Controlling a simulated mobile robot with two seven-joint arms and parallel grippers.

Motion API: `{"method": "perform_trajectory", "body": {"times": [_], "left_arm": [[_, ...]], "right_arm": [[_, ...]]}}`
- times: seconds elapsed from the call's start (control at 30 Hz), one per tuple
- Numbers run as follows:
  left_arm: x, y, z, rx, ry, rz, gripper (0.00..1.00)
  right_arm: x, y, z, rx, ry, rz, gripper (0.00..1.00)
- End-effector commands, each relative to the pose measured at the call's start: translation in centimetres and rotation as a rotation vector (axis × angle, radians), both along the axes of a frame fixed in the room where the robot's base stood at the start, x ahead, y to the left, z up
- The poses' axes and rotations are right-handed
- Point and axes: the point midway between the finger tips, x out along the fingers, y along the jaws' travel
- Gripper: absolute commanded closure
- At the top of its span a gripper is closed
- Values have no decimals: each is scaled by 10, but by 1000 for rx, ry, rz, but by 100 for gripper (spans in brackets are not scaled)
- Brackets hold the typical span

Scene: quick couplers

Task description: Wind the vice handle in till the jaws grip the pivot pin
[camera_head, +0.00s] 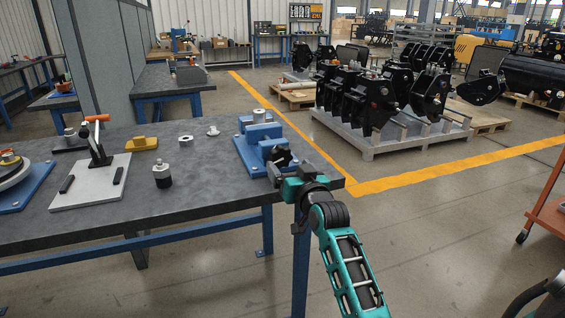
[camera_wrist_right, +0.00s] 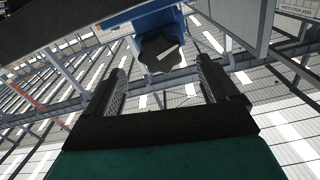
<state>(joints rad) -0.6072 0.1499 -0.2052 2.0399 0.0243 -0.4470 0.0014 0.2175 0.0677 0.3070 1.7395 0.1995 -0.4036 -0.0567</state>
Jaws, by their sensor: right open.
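The blue vice (camera_head: 250,150) stands at the right end of the grey workbench. Its handle, a black lobed knob (camera_head: 281,156), is on the near side; it also shows in the right wrist view (camera_wrist_right: 157,54). A short silver cylinder (camera_head: 259,115) shows at the vice's far end; I cannot tell whether it is the pivot pin or whether the jaws touch it. My right gripper (camera_head: 289,172) is open beside the knob. In the wrist view the knob appears between and beyond its fingertips, with no clear contact. My left gripper is out of view.
On the bench (camera_head: 215,185) lie a toggle clamp (camera_head: 97,145) on a pale plate, a yellow block (camera_head: 142,143), a silver ring (camera_head: 186,140), a small flanged part (camera_head: 213,131) and a black-and-silver cylinder (camera_head: 162,176). The bench's front middle is clear.

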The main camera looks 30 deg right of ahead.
Motion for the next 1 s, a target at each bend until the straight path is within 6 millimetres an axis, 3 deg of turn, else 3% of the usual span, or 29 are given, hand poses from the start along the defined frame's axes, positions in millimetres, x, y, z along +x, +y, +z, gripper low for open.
{"method": "perform_trajectory", "body": {"times": [0.1, 0.3, 0.77, 1.0], "left_arm": [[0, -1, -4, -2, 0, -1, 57], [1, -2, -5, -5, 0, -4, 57], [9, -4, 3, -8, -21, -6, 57], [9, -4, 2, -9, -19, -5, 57]], "right_arm": [[21, -5, -1, 0, -1, 1, 12], [44, -10, -1, 0, -1, 1, 12], [53, -12, 0, 0, 0, 0, 12], [53, -13, 0, -1, 0, 0, 35]]}}
